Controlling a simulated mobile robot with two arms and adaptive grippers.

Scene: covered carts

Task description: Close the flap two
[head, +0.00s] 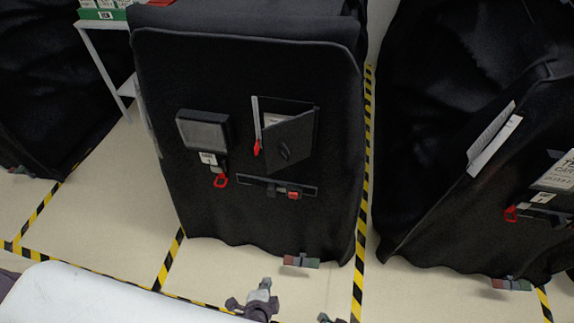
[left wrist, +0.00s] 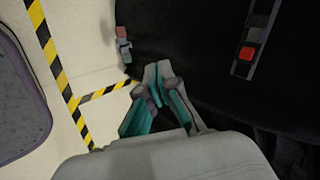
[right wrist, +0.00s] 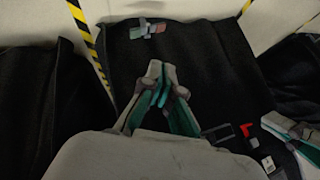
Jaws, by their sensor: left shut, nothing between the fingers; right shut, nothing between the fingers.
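A dark flap (head: 290,138) with an oval handle stands partly open on the front of the black covered cart (head: 200,65). Its hinge side appears to be on the right, and a light interior shows behind its left edge. Which flap is number two cannot be read. My left gripper (head: 262,290) is low in front of the cart, below and apart from the flap. In the left wrist view its fingertips (left wrist: 158,70) are together and empty. My right gripper (head: 325,319) only just shows at the bottom edge. In the right wrist view its fingertips (right wrist: 161,70) are together and empty.
Below is a slot with a red button (head: 293,195). A second covered cart (head: 440,150) stands right. Yellow-black tape (head: 364,190) marks the pale floor between the carts.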

